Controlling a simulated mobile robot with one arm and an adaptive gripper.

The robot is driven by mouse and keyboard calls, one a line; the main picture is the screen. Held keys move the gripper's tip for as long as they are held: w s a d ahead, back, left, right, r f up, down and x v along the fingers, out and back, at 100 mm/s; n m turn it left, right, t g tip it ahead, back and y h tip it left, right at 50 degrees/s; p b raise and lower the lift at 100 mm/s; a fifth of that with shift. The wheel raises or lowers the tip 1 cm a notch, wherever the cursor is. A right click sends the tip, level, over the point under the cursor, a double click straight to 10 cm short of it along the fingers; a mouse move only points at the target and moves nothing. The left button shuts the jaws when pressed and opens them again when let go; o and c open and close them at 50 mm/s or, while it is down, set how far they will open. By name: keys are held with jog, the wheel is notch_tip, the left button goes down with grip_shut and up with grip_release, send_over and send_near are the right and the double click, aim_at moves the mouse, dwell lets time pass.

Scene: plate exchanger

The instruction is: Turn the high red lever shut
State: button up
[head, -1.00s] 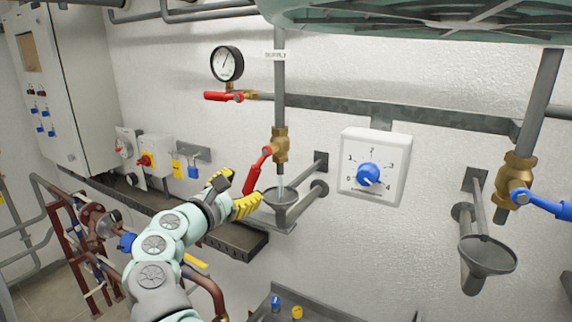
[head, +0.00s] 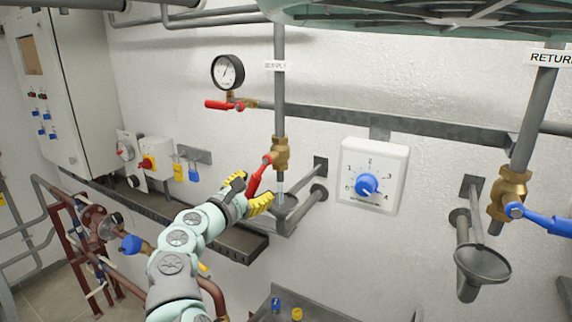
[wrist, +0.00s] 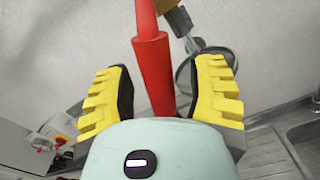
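A red lever (head: 258,176) hangs slanting down to the left from the brass valve (head: 280,153) on the supply pipe. My gripper (head: 249,194) is at this lever's lower part. In the wrist view the red lever (wrist: 155,68) runs between the two spread yellow fingers, with a gap on each side. My gripper (wrist: 162,88) is open there and not closed on it. A second red lever (head: 221,104) lies level, higher up, below the round gauge (head: 228,71); my gripper is well away from it.
A grey funnel (head: 283,203) sits under the supply valve, close to my fingers. A dark wall ledge (head: 232,243) runs below my arm. A dial box (head: 373,176) and a blue-levered return valve (head: 508,195) are to the right.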

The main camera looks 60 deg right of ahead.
grip_shut()
jog(key=shift+w+b, duration=0.15)
jog(key=shift+b, duration=0.15)
